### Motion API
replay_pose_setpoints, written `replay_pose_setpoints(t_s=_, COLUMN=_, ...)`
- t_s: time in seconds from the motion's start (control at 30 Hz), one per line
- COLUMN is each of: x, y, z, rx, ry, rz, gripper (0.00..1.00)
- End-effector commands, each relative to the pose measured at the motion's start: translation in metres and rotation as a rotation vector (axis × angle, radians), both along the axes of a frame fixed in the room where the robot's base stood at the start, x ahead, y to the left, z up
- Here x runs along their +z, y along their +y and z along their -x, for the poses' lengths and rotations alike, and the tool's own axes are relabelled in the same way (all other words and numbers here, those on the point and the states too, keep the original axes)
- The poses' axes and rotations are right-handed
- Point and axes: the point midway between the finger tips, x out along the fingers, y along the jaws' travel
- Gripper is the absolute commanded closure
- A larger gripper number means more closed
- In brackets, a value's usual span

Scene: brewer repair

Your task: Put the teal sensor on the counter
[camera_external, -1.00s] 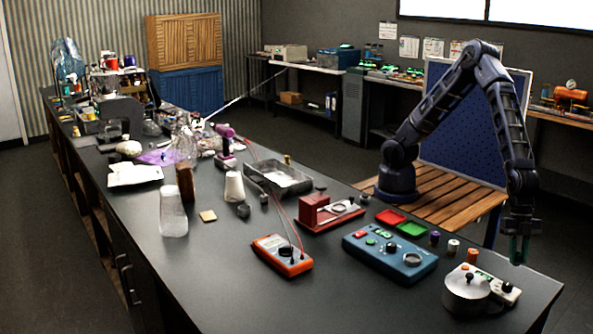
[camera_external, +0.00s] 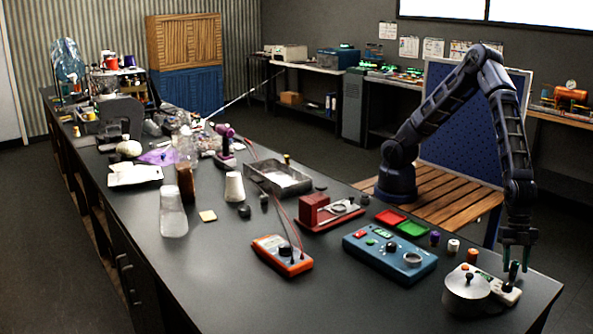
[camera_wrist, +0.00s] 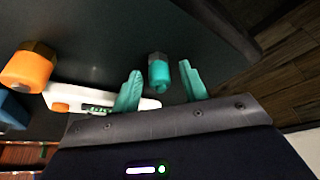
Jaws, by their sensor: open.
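The teal sensor (camera_wrist: 159,72), a short cylinder with a dark hexagonal end, shows between my open fingers in the wrist view. In the external view, it is a dark green upright shape (camera_external: 513,272) just below the fingertips, at the right end of the white device. I cannot tell whether it rests on that device or on the counter beside it. My gripper (camera_external: 519,257) points down near the counter's right end; its teal fingers (camera_wrist: 160,92) are spread with a gap on each side of the sensor. The black counter (camera_external: 355,300) lies below.
An orange cylinder (camera_external: 472,256), a white spool (camera_external: 453,247) and a blue control box (camera_external: 390,258) are nearby. The counter's right edge is close; its front strip is clear.

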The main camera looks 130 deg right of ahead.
Motion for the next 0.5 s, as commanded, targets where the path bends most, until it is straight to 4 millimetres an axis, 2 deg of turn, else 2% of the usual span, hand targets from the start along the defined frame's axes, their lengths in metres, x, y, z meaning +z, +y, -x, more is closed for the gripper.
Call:
replay_pose_setpoints(t_s=0.17, x=0.010, y=-0.001, z=0.002, rx=0.001, ry=0.000, rz=-0.003, gripper=0.56)
replay_pose_setpoints(t_s=0.5, x=0.061, y=-0.017, z=0.018, rx=0.002, ry=0.000, rz=-0.003, gripper=0.56)
